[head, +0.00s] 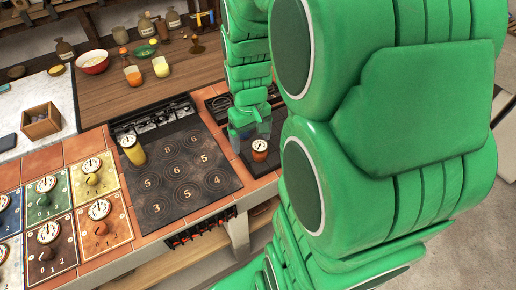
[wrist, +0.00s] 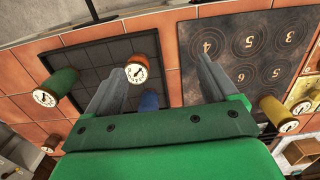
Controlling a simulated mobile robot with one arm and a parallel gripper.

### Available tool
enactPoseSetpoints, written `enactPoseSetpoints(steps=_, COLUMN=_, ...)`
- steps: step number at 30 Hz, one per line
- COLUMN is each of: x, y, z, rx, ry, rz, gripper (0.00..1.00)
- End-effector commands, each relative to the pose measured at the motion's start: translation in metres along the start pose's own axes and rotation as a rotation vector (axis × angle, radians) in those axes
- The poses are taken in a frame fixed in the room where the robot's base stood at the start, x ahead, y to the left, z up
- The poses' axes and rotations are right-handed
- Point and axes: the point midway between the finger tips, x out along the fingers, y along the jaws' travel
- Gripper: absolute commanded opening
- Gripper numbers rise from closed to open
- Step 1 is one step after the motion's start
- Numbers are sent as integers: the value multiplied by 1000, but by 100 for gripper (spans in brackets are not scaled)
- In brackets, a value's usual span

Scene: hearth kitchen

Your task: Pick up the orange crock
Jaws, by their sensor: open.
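The orange crock (head: 260,152) is a small orange-brown pot with a white dial on it. It stands on a dark tray right of the stove plate in the head view. My gripper (head: 250,129) is over this tray, with its fingers just behind and above the crock in that picture. In the wrist view the orange crock (wrist: 143,46) shows beside the tip of the left finger, toward the space between the fingers. My gripper (wrist: 161,64) is open there and holds nothing. I cannot tell how far the crock is from the fingers.
In the wrist view a green crock (wrist: 61,82) stands left of the fingers and a blue crock (wrist: 149,101) shows between them. A yellow crock (head: 133,150) stands on the numbered stove plate (head: 215,188). My arm hides much of the head view's right side.

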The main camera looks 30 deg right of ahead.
Motion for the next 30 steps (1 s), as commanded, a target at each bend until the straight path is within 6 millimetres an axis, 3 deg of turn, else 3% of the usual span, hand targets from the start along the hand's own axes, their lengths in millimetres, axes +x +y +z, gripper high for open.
enactPoseSetpoints(steps=6, x=32, y=34, z=-32, rx=-1, ry=24, rz=4, gripper=87)
enactPoseSetpoints(steps=12, x=52, y=54, z=-47, rx=-4, ry=38, rz=7, gripper=87)
enactPoseSetpoints(steps=30, x=86, y=61, z=-54, rx=-6, ry=44, rz=9, gripper=87)
